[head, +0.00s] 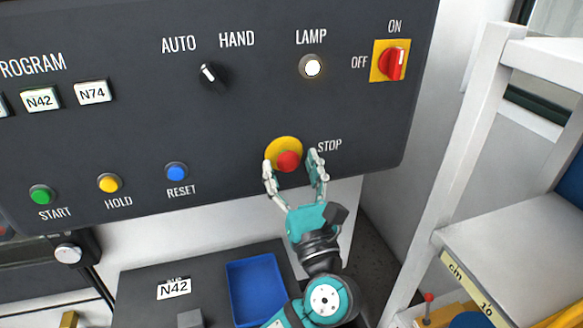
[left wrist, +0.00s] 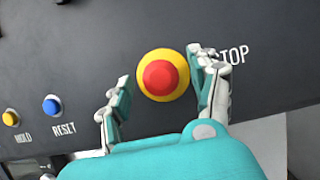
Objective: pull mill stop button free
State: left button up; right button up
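The stop button is a red mushroom head (head: 288,161) on a round yellow plate (head: 284,146), low on the dark control panel beside the word STOP. My left gripper (head: 295,165) is open in front of it, with one finger on each side of the red head. In the left wrist view the red head (left wrist: 160,78) and yellow ring sit between the two spread fingertips (left wrist: 160,72). A gap shows between the left finger and the button; the right finger is close to the yellow ring. My right gripper is in neither view.
The panel also carries a blue reset button (head: 176,172), a yellow hold button (head: 110,183), a green start button (head: 41,195), a selector knob (head: 212,76), a lit lamp (head: 312,66) and a red switch (head: 392,63). Below is a blue tray (head: 233,300); a shelf rack (head: 510,235) stands right.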

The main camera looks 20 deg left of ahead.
pick_arm(q)
jog(key=shift+s+f, duration=0.1)
jog(key=v, duration=1.1)
jog(key=shift+s+d, duration=0.25)
jog(key=shift+s, duration=0.05)
jog(key=shift+f, duration=0.1)
